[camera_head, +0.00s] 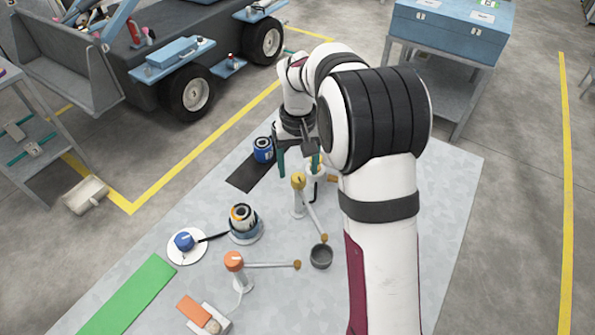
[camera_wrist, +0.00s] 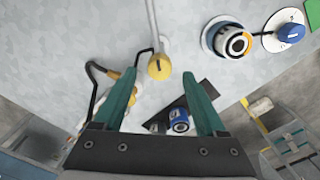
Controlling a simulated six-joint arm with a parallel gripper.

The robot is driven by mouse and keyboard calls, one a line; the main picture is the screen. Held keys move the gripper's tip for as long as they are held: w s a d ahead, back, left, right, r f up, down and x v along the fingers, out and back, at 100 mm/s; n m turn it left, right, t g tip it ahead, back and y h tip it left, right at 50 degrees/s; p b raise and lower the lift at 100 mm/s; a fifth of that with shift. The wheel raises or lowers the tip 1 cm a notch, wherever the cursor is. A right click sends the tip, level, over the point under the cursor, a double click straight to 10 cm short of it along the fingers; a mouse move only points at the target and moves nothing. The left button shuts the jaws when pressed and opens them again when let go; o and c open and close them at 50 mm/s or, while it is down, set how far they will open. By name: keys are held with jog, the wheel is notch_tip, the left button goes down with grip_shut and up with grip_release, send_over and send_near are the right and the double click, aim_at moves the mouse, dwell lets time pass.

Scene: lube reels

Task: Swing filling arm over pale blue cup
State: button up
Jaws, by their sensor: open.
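My gripper (camera_head: 298,162) is open and empty, its two teal fingers pointing down. In the wrist view the fingertips (camera_wrist: 160,78) lie on either side of a yellow knob's line, apart from it. That yellow knob (camera_wrist: 159,66) tops a white post, and in the head view the yellow-topped post (camera_head: 298,180) carries a thin arm slanting down right to a brown tip near a dark grey cup (camera_head: 321,257). An orange-topped post (camera_head: 234,261) has a similar arm pointing right, its tip left of that cup. I cannot pick out a pale blue cup for certain.
A black-and-yellow hooked piece (camera_wrist: 103,74) is close to the left finger. A blue can (camera_head: 263,150) stands on a dark mat. A white-and-orange reel (camera_head: 243,220) and a blue knob (camera_head: 184,241) stand left. A green mat (camera_head: 127,297) lies front left.

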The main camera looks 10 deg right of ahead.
aim_at(298, 177)
jog(key=shift+f, duration=1.65)
grip_shut()
